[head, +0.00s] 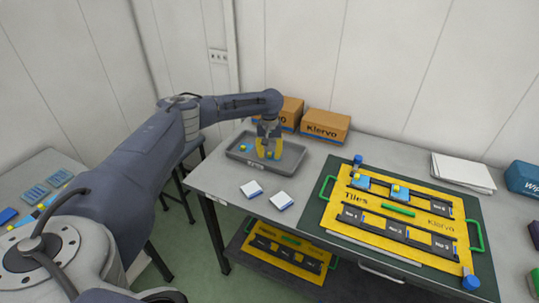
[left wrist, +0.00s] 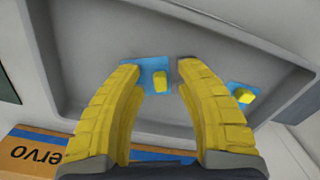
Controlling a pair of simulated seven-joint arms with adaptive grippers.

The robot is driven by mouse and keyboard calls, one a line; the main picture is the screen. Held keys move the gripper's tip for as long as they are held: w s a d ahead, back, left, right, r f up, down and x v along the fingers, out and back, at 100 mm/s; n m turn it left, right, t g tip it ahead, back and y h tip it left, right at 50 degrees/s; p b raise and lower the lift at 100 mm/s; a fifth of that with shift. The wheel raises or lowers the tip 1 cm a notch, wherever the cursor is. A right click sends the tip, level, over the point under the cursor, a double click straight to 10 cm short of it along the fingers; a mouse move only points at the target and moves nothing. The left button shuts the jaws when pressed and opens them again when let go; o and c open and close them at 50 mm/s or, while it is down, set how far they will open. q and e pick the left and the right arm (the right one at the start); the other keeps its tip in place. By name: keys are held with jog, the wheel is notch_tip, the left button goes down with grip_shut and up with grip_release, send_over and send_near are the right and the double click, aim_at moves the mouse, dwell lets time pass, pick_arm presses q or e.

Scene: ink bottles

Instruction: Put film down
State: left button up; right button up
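My left gripper (head: 269,152) is low over the grey tray (head: 238,153) on the table. In the left wrist view its yellow fingers (left wrist: 158,70) are apart. A blue square film with a yellow knob (left wrist: 160,78) lies in the tray between the fingertips; I cannot tell whether they touch it. A second blue film with a yellow knob (left wrist: 241,94) lies beside the right finger. On the yellow board (head: 330,213) marked "Tiles", two more blue pieces, one (head: 361,182) left and one (head: 400,191) right, sit in the back row. My right gripper is not in view.
Two white-topped squares, one (head: 251,189) and another (head: 281,201), lie in front of the tray. Cardboard boxes (head: 326,125) stand behind it. White sheets (head: 462,172) lie at the back right. A second yellow board (head: 285,262) is on the lower shelf.

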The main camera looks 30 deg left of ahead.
aim_at(269, 154)
pick_arm(q)
notch_tip(269, 154, up, 12)
dwell(0.5)
dwell(0.4)
